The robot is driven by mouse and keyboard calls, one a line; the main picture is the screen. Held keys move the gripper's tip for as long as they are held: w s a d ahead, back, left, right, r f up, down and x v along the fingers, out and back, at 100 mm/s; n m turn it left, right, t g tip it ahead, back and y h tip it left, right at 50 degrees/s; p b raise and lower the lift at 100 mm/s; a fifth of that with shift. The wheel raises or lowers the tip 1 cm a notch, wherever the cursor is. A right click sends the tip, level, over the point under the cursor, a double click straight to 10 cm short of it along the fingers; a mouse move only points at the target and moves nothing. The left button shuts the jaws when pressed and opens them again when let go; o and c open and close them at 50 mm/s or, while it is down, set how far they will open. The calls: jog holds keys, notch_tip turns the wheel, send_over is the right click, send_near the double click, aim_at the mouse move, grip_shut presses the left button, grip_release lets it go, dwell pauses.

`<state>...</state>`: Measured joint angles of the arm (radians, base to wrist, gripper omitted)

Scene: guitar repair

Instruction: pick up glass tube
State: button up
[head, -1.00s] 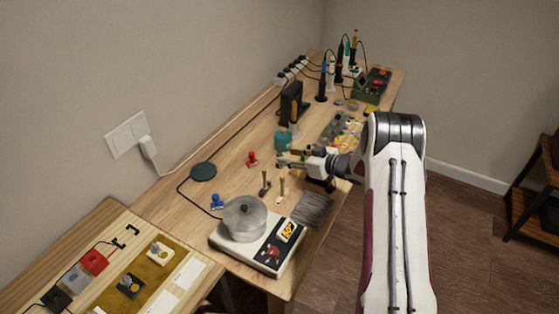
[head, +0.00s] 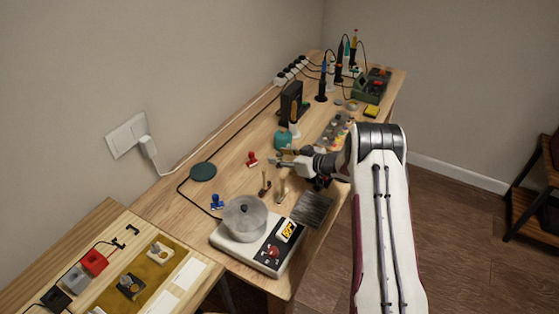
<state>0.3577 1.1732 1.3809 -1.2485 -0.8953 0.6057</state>
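My gripper (head: 281,157) is in the head view, over the middle of the workbench, pointing left. Its two fingers look apart, with no held object that I can make out between them. I cannot pick out a glass tube for certain at this size. A small pale upright piece (head: 294,130) stands behind the gripper, in front of a black stand (head: 291,104); I cannot tell whether it is glass. A teal jar (head: 282,140) stands just behind the fingers. My arm and gripper hide part of the bench's right side.
A pot (head: 244,217) sits on a white hot plate (head: 257,257) in front. A red stamp-like piece (head: 252,159), a blue one (head: 216,201) and small upright wooden-handled tools (head: 265,184) stand close by. A dark ridged pad (head: 312,209) lies near the right edge.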

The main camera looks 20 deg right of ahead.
jog(key=shift+w+a+f, duration=0.15)
jog(key=shift+w+a, duration=0.05)
jog(key=shift+w, duration=0.1)
dwell(0.4)
jog(key=c, duration=0.9)
